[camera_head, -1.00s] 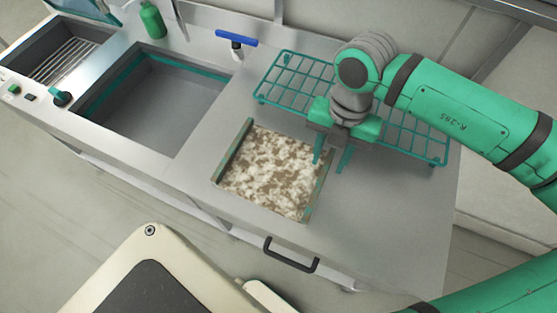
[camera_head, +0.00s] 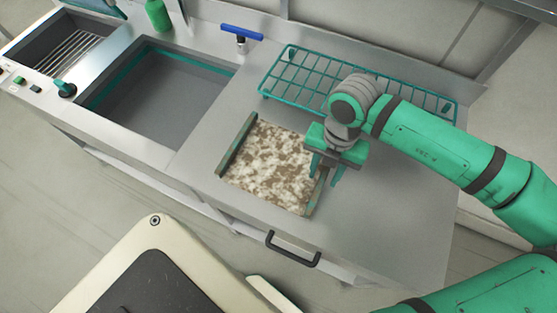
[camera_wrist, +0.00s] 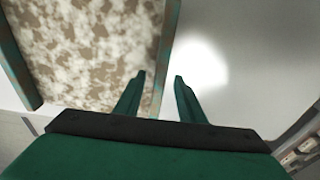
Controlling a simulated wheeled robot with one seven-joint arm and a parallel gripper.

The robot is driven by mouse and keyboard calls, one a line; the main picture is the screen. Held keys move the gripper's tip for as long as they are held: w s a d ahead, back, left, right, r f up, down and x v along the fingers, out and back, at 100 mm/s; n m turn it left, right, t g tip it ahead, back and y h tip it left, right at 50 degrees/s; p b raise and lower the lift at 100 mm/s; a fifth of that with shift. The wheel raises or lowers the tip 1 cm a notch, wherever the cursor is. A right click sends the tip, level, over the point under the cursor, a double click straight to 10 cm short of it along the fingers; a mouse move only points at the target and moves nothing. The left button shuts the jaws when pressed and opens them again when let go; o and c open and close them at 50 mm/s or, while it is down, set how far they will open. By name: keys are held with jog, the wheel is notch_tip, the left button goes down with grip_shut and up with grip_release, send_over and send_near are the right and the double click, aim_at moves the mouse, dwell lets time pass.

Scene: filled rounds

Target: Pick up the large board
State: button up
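The large board (camera_head: 268,168) lies flat on the grey counter, mottled white and brown, with green strips along its left and right edges. It also shows at the upper left of the wrist view (camera_wrist: 85,45). My gripper (camera_head: 325,179) is at the board's right edge, fingers pointing down. In the wrist view the open fingers (camera_wrist: 160,78) stand apart with the board's right edge strip seen near the left finger and bare counter by the right one. Nothing is held. Whether the fingertips are level with the strip or above it, I cannot tell.
A green wire rack (camera_head: 300,80) lies behind my gripper. A sink basin (camera_head: 150,100) is to the left, with a blue-handled tool (camera_head: 242,32) and a green bottle (camera_head: 157,15) behind. A black drawer handle (camera_head: 293,250) is in front. The counter right of the board is clear.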

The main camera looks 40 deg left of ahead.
grip_shut()
jog(key=shift+r, duration=0.15)
